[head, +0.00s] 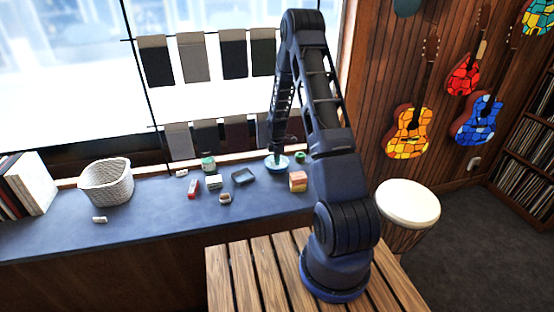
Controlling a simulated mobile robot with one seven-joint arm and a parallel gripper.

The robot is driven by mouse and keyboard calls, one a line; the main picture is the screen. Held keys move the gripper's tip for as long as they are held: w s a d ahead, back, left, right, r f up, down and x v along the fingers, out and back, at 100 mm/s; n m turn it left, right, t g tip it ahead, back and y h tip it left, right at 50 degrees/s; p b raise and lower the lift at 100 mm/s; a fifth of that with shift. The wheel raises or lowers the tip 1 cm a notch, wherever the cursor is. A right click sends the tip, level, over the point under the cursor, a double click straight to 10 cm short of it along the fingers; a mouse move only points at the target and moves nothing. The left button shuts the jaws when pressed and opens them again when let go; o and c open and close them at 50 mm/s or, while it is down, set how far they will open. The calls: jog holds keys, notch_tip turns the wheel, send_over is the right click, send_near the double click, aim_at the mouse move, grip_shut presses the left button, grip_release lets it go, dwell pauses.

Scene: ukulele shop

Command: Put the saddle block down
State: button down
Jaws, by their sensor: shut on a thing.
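My gripper (277,152) points down at the back of the blue counter, at the far end of my arm. It is low over a small pale teal dish (277,167). It is shut on the saddle block, which is too small and dark here to make out apart from the fingers. I cannot tell whether the block touches the dish.
The blue counter (140,212) also holds a white basket (106,183), a dark square tray (243,177), a red item (193,188), a stacked orange-and-pink block (298,181), a green-lidded jar (208,164) and several other small things. Its front left is mostly clear.

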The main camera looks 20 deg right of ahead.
jog(key=c, duration=1.4)
grip_release()
jog(key=shift+c, duration=0.2)
jog(key=shift+r, duration=3.5)
jog(key=shift+r, duration=0.1)
